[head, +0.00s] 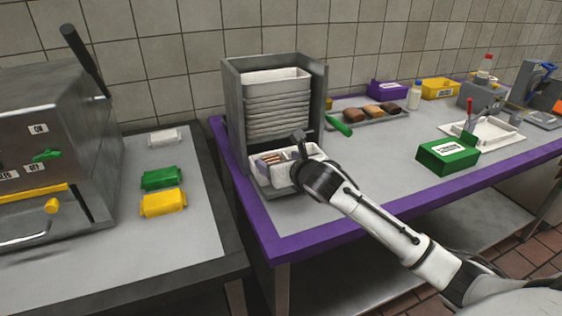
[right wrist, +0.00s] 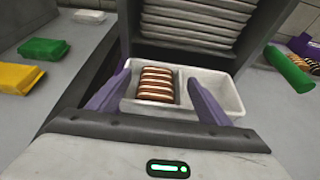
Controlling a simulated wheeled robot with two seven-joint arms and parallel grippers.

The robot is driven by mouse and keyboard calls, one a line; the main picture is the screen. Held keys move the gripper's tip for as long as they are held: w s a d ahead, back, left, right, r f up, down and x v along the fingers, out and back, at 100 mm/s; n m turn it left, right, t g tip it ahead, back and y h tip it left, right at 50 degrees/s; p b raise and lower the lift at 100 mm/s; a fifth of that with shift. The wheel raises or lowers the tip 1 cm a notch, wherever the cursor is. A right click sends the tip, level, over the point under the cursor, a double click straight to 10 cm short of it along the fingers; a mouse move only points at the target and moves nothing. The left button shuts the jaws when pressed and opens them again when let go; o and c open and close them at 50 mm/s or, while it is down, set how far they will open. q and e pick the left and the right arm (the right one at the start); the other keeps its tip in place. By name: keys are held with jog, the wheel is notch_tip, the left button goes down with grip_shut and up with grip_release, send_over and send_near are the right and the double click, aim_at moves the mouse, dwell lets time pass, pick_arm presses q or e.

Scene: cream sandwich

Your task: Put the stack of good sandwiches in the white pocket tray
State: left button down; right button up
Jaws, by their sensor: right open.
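The white pocket tray (right wrist: 222,82) sits at the foot of a grey tray dispenser; it also shows in the head view (head: 262,180). It has two pockets side by side. The stack of brown-and-cream sandwiches (right wrist: 156,84) lies on its side in the left pocket; it shows small in the head view (head: 269,159). My right gripper (right wrist: 158,80) is open, its purple fingers on either side of the stack and apart from it. Its left finger is by the tray's left wall, its right finger over the right pocket. In the head view my right wrist hides part of the tray.
The grey dispenser (head: 235,98) holds a pile of white trays (head: 278,110) behind my right gripper. A tray of brown pieces (head: 375,116) and a green box (head: 448,156) stand farther right. The front middle of the purple-edged table is clear.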

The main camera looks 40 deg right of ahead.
jog(key=v, duration=1)
jog(key=shift+s, duration=0.2)
